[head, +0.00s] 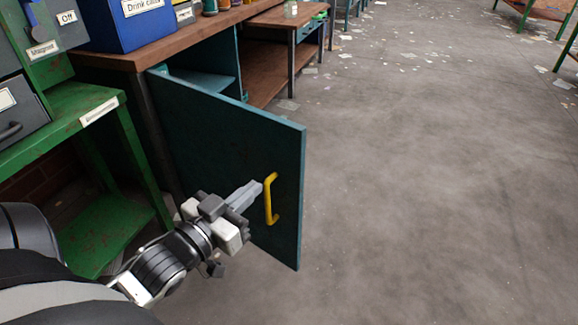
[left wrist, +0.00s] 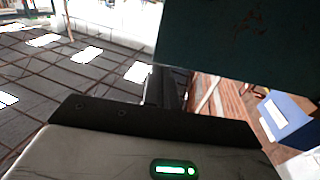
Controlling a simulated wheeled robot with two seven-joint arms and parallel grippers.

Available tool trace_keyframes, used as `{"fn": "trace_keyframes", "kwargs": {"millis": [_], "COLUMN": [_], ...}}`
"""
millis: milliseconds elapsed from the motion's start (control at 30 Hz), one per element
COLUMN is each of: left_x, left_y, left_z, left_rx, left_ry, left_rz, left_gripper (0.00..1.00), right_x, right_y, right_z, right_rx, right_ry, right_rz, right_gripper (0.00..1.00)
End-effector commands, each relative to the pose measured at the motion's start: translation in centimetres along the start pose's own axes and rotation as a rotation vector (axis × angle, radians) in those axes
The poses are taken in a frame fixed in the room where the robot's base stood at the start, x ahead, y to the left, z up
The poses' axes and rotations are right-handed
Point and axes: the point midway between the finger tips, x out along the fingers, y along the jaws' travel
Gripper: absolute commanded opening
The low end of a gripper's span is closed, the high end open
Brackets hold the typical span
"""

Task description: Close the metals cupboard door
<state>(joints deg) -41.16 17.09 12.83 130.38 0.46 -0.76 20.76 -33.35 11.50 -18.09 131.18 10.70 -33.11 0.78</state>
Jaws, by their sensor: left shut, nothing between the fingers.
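The cupboard door (head: 215,150) is a dark teal panel standing wide open from the bench front. A yellow handle (head: 271,198) is fixed near its free edge. My left gripper (head: 255,188) is shut and empty, its fingertips just beside the handle at the door's face; I cannot tell if they touch it. Behind the door, part of the open cupboard (head: 205,82) with a teal shelf shows. In the left wrist view the dark door panel (left wrist: 235,40) fills the upper right. No label for metals is readable. My right gripper is not in view.
A green metal stand (head: 75,150) is at the left, close to my arm. The wooden bench (head: 150,55) carries a blue "Drink cans" bin (head: 125,22). The grey floor (head: 420,180) right of the door is open, with scattered paper scraps farther back.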

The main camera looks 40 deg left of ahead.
Motion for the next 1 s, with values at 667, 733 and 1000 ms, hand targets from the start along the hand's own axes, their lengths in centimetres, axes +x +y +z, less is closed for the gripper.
{"fn": "trace_keyframes", "kwargs": {"millis": [667,733,1000], "left_x": [11.8,12.2,12.5], "left_y": [0.0,0.0,0.0], "left_z": [0.1,0.1,0.0], "left_rx": [0.001,0.001,0.000], "left_ry": [-0.001,-0.002,-0.003], "left_rz": [0.001,0.000,0.000], "left_gripper": [0.00,0.00,0.00], "right_x": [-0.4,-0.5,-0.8], "right_y": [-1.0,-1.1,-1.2], "right_z": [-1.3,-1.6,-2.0], "right_rx": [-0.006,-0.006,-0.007], "right_ry": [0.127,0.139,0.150], "right_rz": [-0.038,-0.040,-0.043], "right_gripper": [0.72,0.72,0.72]}}
